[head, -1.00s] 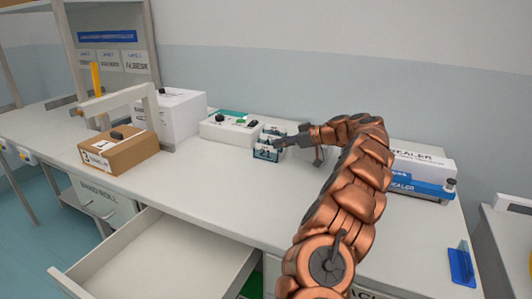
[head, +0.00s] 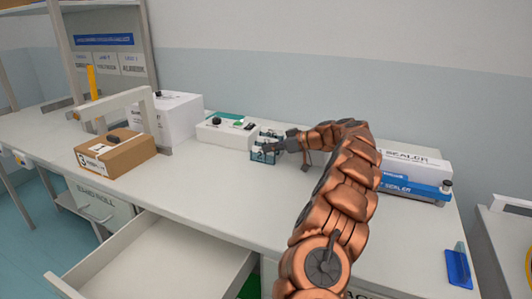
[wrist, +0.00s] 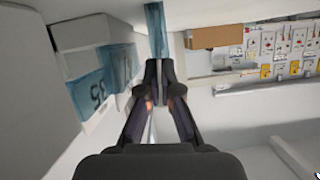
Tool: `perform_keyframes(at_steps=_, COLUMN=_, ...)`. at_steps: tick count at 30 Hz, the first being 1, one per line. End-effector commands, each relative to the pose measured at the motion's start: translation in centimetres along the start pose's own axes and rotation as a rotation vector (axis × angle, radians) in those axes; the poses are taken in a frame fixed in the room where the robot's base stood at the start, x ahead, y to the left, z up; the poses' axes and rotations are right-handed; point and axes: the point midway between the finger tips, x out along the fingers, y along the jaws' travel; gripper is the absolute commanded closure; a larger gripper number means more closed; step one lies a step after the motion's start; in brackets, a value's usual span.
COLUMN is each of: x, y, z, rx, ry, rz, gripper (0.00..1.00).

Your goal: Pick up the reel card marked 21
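The reel card marked 21 (head: 262,158) is a small blue-and-white block on the desk, in front of a similar blue card. My gripper (head: 280,146) is at its right side in the head view and covers part of it. In the wrist view my gripper's fingertips (wrist: 159,68) are close together, with a narrow gap. They overlap the lower end of a blue strip (wrist: 155,28), whose number does not show. I cannot tell whether they clamp it. Blue numbered faces (wrist: 88,97) show to the left; their numbers are hard to read.
A white device with a green top (head: 226,131) stands just left of the cards. A brown box (head: 116,155) and a white box (head: 178,118) are farther left. A white-and-blue sealer (head: 413,177) is at right. An open drawer (head: 165,255) sticks out in front.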

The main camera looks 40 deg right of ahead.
Motion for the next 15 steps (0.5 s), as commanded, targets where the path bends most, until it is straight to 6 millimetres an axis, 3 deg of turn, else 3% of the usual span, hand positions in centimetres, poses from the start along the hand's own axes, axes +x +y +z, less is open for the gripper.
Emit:
perform_keyframes(at_steps=7, x=-0.8, y=-0.1, z=-1.9, rx=-0.005, ry=0.001, rz=0.002, gripper=1.00)
perform_keyframes(at_steps=15, x=-2.9, y=-0.7, z=-7.0, rx=-0.006, ry=-0.001, rz=0.003, gripper=1.00)
